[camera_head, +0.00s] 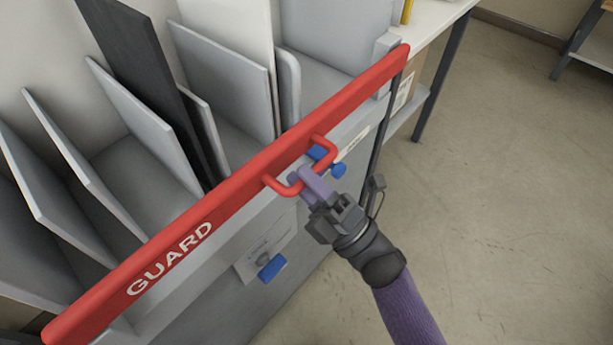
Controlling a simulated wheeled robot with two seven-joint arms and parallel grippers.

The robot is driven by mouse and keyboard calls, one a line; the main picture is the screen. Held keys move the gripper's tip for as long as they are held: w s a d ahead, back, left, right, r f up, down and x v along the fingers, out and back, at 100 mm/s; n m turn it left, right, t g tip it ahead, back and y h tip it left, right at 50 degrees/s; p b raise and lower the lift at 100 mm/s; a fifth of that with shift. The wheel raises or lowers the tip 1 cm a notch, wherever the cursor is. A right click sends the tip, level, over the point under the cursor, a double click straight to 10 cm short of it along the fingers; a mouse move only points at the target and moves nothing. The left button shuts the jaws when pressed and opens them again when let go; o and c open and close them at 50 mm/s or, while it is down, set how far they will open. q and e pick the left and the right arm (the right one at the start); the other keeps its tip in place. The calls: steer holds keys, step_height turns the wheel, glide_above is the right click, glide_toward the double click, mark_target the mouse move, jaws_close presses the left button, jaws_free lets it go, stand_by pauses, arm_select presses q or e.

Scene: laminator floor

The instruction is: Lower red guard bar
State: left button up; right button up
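The red guard bar (240,175) runs diagonally from the lower left to the upper right, across the front of a grey slotted rack. It has white GUARD lettering near its lower left end. A red U-shaped handle (327,156) stands out from the bar's middle. My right gripper (306,183), with purple fingers, is at this handle. Its fingers are close together around the handle's crossbar and hide part of it. The exact contact is partly hidden. My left gripper is out of view.
The grey rack (232,72) holds upright dividers and a dark panel (135,60). Blue knobs (272,267) and a paper label sit on its front. A white table (435,14) stands behind at upper right. The floor (500,200) at right is clear.

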steer(key=shift+o, duration=0.8)
steer(key=shift+d, duration=0.1)
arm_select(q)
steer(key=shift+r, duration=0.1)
arm_select(e)
steer(key=v, duration=0.9)
steer(key=shift+s+d+f, duration=0.2)
steer(key=shift+f, duration=0.15)
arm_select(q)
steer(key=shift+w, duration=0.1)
